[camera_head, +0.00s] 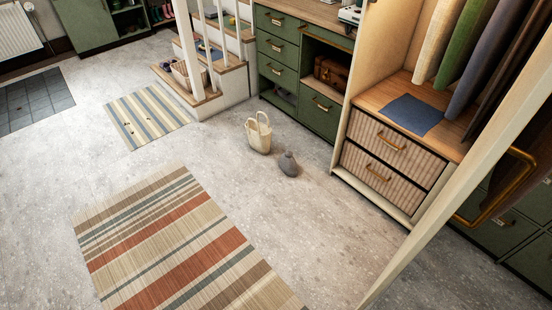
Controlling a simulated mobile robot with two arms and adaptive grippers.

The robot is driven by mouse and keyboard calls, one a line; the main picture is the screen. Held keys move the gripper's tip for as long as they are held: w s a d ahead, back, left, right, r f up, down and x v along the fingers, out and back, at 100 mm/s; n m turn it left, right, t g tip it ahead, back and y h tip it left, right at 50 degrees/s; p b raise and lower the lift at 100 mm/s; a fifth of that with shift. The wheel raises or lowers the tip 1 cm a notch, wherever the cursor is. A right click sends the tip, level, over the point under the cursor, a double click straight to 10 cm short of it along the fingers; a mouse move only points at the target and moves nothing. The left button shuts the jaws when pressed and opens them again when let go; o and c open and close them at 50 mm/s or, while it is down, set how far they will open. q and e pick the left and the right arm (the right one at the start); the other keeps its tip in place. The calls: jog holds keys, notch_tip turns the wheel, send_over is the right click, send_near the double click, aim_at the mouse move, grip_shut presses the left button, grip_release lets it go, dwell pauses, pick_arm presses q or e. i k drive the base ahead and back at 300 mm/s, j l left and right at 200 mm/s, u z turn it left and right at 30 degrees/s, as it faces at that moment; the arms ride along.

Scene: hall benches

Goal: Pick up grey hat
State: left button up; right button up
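A small dark grey rounded thing (288,165) with a narrower top stands on the floor near the middle of the view. It may be the grey hat, but its shape is too small to tell for sure. It sits just right of a cream bag (259,136) with handles, in front of the green drawers. Neither of my grippers is in view.
A wardrobe with wicker drawers (391,152), a blue cloth (411,114) and hanging clothes stands at right. Green drawers (277,49) and stairs (215,75) are behind. A large striped rug (175,250) lies in front; a smaller one (145,116) lies left. Open floor lies between.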

aim_at(288, 163)
jog(key=i+j+z, duration=0.25)
jog(key=i+j, duration=1)
